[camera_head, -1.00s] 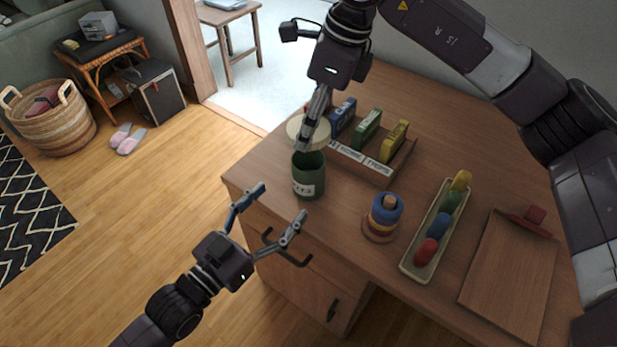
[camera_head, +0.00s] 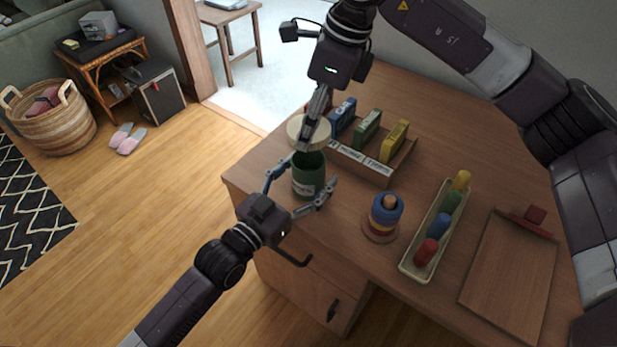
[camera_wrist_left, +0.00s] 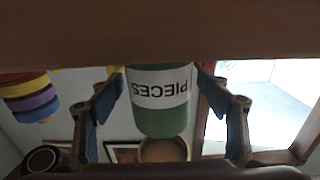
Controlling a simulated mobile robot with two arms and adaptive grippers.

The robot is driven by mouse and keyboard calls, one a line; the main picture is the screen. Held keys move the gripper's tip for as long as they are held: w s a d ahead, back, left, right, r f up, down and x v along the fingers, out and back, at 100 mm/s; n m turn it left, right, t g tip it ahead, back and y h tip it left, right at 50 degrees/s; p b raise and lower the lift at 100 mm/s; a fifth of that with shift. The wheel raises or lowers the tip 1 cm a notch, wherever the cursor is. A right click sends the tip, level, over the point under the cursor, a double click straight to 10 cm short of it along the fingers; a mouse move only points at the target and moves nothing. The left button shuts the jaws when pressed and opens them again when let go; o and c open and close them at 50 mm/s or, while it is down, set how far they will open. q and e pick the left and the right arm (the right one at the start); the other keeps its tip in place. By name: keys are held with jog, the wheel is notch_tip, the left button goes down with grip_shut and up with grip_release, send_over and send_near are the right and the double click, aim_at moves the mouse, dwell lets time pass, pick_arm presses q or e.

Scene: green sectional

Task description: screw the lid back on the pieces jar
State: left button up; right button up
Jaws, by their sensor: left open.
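The green pieces jar (camera_head: 308,180) stands open near the desk's left corner. My left gripper (camera_head: 313,172) is open, with one finger on either side of the jar. In the left wrist view, which is upside down, the jar (camera_wrist_left: 160,115) with its white PIECES label sits between the fingers, with gaps on both sides. The cream lid (camera_head: 296,130) is above the jar's mouth and partly covered by my right gripper (camera_head: 310,135), whose fingers look shut on it. The lid's underside (camera_wrist_left: 165,150) shows past the jar's mouth in the left wrist view.
A rack (camera_head: 371,172) with blue, green and yellow boxes stands behind the jar. A ring stacker (camera_head: 384,218), a tray (camera_head: 411,267) of coloured pieces and a wooden board (camera_head: 508,275) lie to the right. Open floor lies left of the desk (camera_head: 455,120).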

aim_at(309, 175)
pick_arm(q)
jog(key=c, duration=1.8)
pick_arm(e)
jog(key=shift+f, duration=2.45)
jog(key=shift+f, duration=0.9)
jog(key=shift+f, duration=0.55)
